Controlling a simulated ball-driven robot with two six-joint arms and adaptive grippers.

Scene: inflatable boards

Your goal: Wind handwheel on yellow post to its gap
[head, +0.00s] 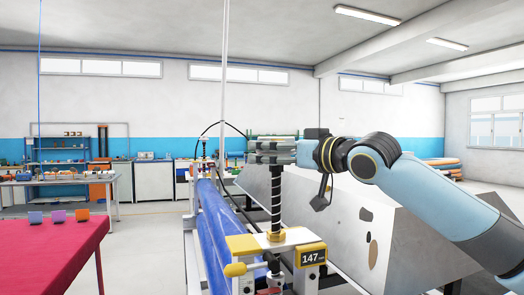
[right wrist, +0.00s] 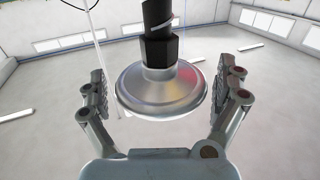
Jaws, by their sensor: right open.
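My right gripper (head: 275,150) reaches in from the right at the top of a black threaded spindle (head: 277,205). In the right wrist view, the grey round handwheel (right wrist: 160,92) sits between the two open fingers of my right gripper (right wrist: 160,78). A gap shows on each side, and neither finger appears to touch the rim. A black hub rises from the wheel. In the head view the gripper largely hides the wheel. The spindle stands in the yellow and white head of the post (head: 243,245), which carries a display (head: 312,257) reading 147. My left gripper is out of view.
A blue inflatable board roll (head: 218,235) lies left of the post. A large white, slanted machine body (head: 345,225) stands right, below my arm. A red table (head: 65,250) with small coloured blocks is at left. Open floor lies between the table and the roll.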

